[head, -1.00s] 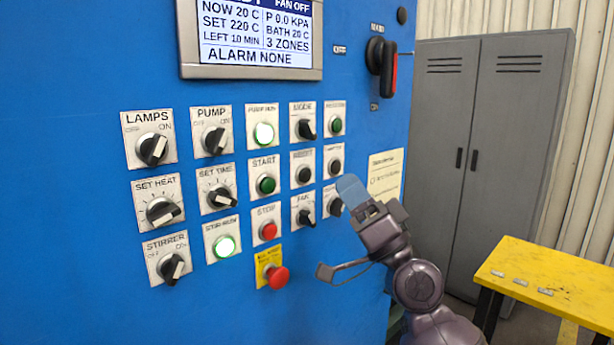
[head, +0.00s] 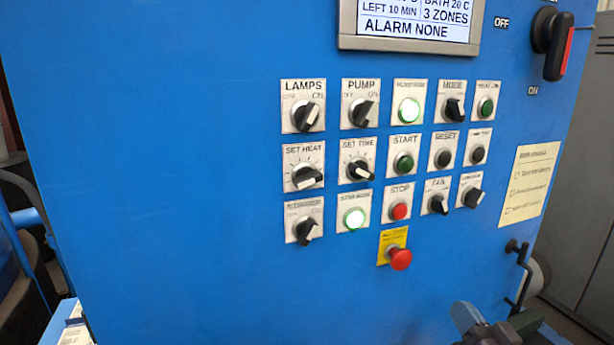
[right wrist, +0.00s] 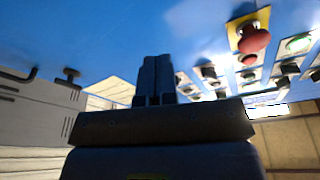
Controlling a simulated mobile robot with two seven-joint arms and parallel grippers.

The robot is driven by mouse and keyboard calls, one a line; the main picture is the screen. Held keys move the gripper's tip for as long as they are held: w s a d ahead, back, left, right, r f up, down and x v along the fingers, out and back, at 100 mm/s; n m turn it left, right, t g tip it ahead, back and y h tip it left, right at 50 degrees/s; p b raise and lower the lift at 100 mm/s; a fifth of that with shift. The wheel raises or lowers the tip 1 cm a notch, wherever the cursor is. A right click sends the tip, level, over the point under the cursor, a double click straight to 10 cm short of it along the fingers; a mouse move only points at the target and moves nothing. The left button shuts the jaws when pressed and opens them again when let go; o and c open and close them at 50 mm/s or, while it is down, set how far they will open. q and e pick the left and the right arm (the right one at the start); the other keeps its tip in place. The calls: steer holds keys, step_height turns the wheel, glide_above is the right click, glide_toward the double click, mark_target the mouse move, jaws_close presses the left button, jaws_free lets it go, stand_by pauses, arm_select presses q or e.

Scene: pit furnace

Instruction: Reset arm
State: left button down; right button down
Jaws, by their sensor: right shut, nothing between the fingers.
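My right gripper (head: 468,318) shows at the bottom right of the head view, below the control panel and apart from its controls. In the right wrist view its two dark fingers (right wrist: 154,80) are together with nothing between them. The blue panel (head: 180,150) carries rows of knobs and buttons, among them the LAMPS knob (head: 305,115), the green START button (head: 404,163) and the red STOP button (head: 399,210). The red emergency button (head: 400,258) on its yellow plate also shows in the right wrist view (right wrist: 253,38). My left gripper is out of view.
A display (head: 420,22) reads ALARM NONE. A black and red rotary switch (head: 553,42) is at the upper right. A dark handle (head: 520,270) juts out near the panel's right edge. Grey lockers (head: 590,200) stand beyond. The panel's left part is bare.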

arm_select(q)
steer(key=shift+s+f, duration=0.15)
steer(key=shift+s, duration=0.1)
arm_select(e)
steer(key=s+f+n+g+h, duration=0.1)
steer(key=s+f+g, duration=0.1)
steer(key=s+f, duration=0.4)
steer(key=s+f+n+g+h, duration=0.1)
steer(key=s+f, duration=0.5)
steer(key=f, duration=0.6)
steer(key=s+f+n+g+h, duration=0.1)
steer(key=s+f+g, duration=0.4)
steer(key=f, duration=0.5)
steer(key=shift+s+d+h, duration=0.15)
steer(key=shift+s+h, duration=0.45)
steer(key=shift+h, duration=0.3)
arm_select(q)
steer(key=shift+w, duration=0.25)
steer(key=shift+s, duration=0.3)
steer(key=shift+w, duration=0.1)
